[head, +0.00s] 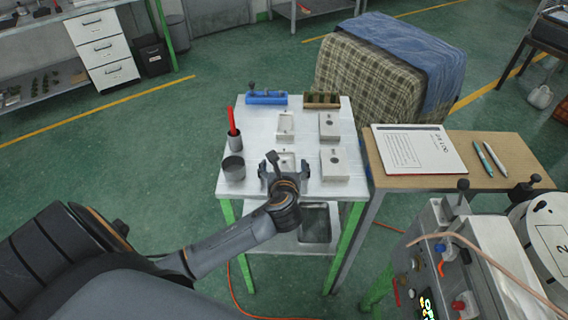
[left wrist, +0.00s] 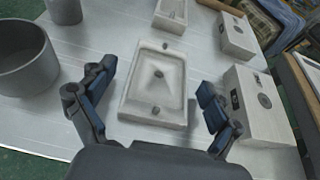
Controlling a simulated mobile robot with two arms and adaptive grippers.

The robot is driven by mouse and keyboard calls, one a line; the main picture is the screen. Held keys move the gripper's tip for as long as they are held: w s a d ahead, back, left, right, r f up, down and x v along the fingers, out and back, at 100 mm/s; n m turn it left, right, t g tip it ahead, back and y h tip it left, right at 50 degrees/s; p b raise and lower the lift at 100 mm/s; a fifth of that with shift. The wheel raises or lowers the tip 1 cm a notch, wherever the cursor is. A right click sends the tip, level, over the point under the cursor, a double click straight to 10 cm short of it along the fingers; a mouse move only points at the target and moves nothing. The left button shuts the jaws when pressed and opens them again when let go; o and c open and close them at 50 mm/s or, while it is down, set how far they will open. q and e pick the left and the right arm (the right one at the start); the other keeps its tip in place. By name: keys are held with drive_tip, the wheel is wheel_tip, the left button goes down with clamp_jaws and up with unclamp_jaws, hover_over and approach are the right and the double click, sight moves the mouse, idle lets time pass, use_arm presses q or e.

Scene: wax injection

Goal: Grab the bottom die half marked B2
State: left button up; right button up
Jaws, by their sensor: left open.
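A pale, open die half (left wrist: 158,88) with a rectangular recess and a raised centre lies on the white table (left wrist: 95,112). It sits between the spread fingers of my left gripper (left wrist: 155,78), with gaps at both sides. In the head view my left gripper (head: 283,170) is over the near part of the table and partly hides this half (head: 287,158). A similar recessed half (head: 285,126) lies farther back. Two thicker blocks with round holes, a near one (head: 334,165) and a far one (head: 329,126), stand to the right. I cannot read B2 on any piece. My right gripper is not in view.
A grey cup (head: 233,169) and a holder with a red tool (head: 234,138) stand at the table's left edge. A blue fixture (head: 266,98) and a wooden rack (head: 321,101) are at the back. A wooden side table (head: 480,185) adjoins on the right.

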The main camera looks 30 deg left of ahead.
use_arm(q)
drive_tip(key=c, duration=1.5)
drive_tip(key=shift+o, duration=0.2)
drive_tip(key=shift+r, duration=0.1)
